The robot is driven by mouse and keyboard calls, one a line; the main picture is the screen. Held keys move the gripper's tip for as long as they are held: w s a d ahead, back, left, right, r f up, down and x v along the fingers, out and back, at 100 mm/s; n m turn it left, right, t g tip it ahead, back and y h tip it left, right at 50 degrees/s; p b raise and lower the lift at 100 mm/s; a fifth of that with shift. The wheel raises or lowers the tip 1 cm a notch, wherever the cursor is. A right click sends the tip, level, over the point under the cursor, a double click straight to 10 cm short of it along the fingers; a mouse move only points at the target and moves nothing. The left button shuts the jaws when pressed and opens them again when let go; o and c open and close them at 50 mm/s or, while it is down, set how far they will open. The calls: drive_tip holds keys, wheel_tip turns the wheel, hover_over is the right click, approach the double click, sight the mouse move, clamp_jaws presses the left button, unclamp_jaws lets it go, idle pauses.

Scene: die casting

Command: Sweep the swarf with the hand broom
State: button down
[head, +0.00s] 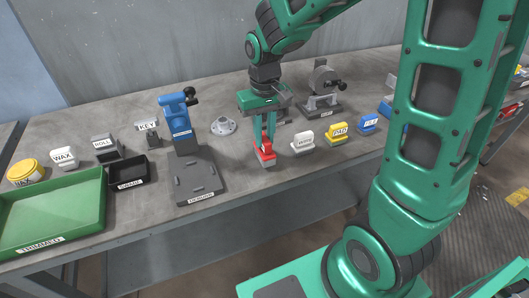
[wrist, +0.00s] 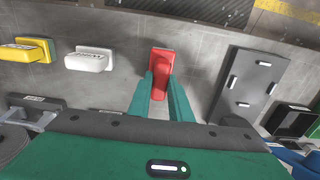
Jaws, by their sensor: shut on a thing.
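My gripper (head: 264,145) points down near the front edge of the bench, its two green fingers closed on a red hand tool (head: 265,156) with a grey lower part. The tool looks like the hand broom, but I cannot read a label on it. In the wrist view the red tool (wrist: 161,65) sits between my fingertips (wrist: 163,88). I cannot tell whether its underside touches the bench. A small black tray (head: 129,184), its label apparently SWARF, stands to the left. I cannot make out swarf clearly in either view.
White (head: 303,141), yellow (head: 337,133) and blue (head: 368,122) labelled items stand to the right. A round metal flange (head: 223,126) and a grey machine (head: 324,88) are behind. A green TRIMMED tray (head: 54,207) is far left.

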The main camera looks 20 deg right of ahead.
drive_tip(key=shift+r, duration=2.05)
